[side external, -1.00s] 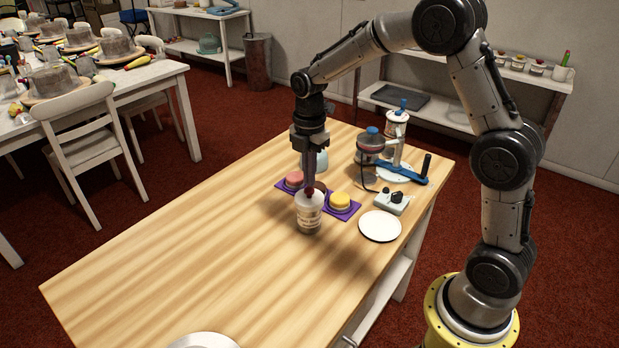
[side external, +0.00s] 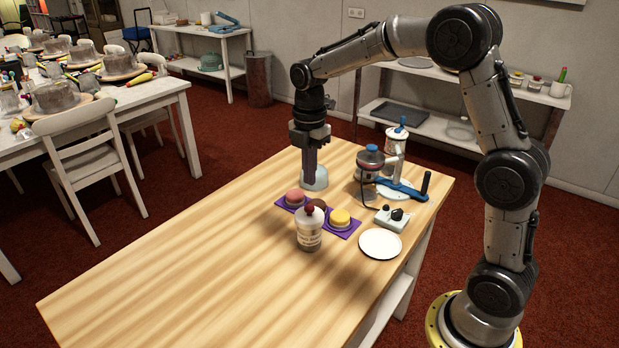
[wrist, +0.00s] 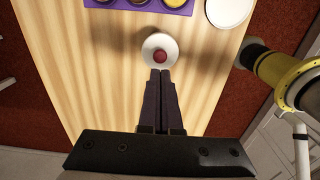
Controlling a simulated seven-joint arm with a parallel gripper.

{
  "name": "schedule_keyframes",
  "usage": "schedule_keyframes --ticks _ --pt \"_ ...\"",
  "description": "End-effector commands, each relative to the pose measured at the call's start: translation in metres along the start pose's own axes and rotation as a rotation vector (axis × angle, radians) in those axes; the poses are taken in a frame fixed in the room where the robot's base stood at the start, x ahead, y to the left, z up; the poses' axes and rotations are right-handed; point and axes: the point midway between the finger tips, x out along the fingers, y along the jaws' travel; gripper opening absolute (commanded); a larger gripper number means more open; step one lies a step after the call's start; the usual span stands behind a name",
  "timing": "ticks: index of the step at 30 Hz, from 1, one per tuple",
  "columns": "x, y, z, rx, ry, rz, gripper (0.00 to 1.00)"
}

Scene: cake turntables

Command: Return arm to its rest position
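A purple tray (side external: 350,232) with small round cakes is behind the bottle. A white plate (side external: 380,243), a control box (side external: 391,218) and a blue-handled device (side external: 403,188) stand at the right. The table's left part (side external: 170,275) is clear.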

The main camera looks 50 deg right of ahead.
Motion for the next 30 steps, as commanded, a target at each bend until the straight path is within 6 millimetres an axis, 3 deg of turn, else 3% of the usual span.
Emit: schedule_keyframes --ticks 12,17,20,24,30 --pt "-0.005 0.000 -0.002 -0.004 -0.001 0.006 0.00" --pt "-0.042 -0.005 -0.009 -0.020 -0.011 0.088 0.00" --pt "-0.075 -0.028 -0.018 -0.032 -0.018 0.157 0.00" --pt "-0.109 -0.073 -0.031 0.056 -0.011 0.253 0.00" --pt "-0.129 -0.146 -0.045 0.337 0.050 0.375 0.00"
